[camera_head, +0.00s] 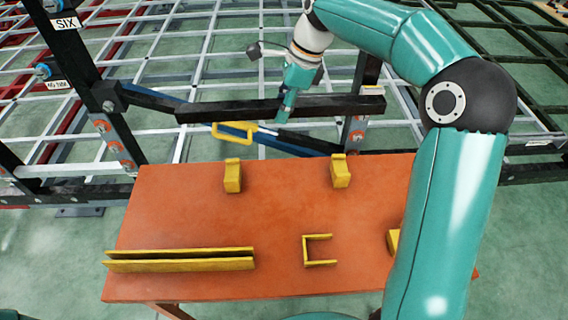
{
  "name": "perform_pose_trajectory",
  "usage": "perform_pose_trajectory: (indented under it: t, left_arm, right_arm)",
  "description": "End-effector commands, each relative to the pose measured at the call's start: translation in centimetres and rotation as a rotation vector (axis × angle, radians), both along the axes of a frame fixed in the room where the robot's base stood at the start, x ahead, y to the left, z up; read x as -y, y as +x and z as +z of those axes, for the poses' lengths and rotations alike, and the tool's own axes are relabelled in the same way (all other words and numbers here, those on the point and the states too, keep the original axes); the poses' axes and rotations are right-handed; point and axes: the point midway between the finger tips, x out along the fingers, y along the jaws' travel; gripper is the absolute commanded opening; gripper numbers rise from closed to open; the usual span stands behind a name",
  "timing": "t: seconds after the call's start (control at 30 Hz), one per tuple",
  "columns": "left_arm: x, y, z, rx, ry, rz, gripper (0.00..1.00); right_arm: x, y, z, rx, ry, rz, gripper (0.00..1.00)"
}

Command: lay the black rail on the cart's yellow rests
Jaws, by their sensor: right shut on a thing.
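My right gripper (286,108) reaches over from the upper right and is shut on the black rail (230,110) near its middle. The rail is held about level, running left to right beyond the far edge of the orange cart top (280,210), apart from the rests. Two upright yellow rests stand near the cart's far edge, a left one (232,177) and a right one (340,171). Both are bare on top. My left gripper is not in view.
A long yellow channel (180,262), a yellow C-shaped bracket (306,250) and a yellow piece (393,240) partly hidden by my right arm are on the cart. A yellow loop handle (234,127) shows below the rail. The trailer chassis frame (65,60) stands behind.

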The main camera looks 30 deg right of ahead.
Motion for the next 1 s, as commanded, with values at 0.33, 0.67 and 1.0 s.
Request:
perform_pose_trajectory:
  t: [0.33,0.67,1.0]
  left_arm:
    - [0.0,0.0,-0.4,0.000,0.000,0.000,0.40]
    - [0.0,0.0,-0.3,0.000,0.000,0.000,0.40]
    - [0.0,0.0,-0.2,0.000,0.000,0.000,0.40]
  right_arm:
    - [1.6,-1.1,-6.9,-0.005,0.001,-0.033,0.00]
    - [1.7,-1.1,-13.8,-0.003,0.000,-0.036,0.00]
    - [1.7,-1.2,-16.5,-0.003,0.001,-0.038,0.00]
